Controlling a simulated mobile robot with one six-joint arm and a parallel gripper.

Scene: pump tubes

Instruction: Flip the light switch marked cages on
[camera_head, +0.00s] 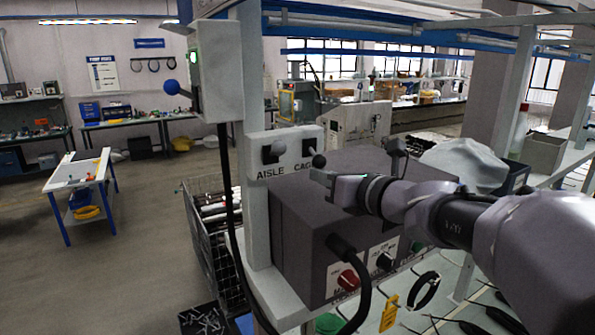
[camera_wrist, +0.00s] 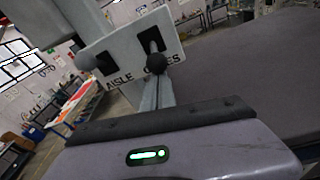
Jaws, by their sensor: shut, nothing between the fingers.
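A pale switch plate (camera_head: 293,146) on a grey post carries two ball-ended levers. It also shows, tilted, in the wrist view (camera_wrist: 127,55). The cages switch (camera_head: 318,160) is the right one; its dark ball sits low, over the label, in the wrist view (camera_wrist: 156,60). The aisle switch (camera_head: 279,147) is to its left, with its ball higher in the head view. My gripper (camera_head: 320,177) is shut and empty, just below the cages ball, and covers part of the label. I cannot tell whether it touches the ball.
A dark box with a red knob (camera_head: 347,280) stands right beneath my gripper. A grey box with a blue-balled lever (camera_head: 171,87) is higher on the post. A black cable runs down in front. A wire cage of tubes (camera_head: 212,215) stands left of the post.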

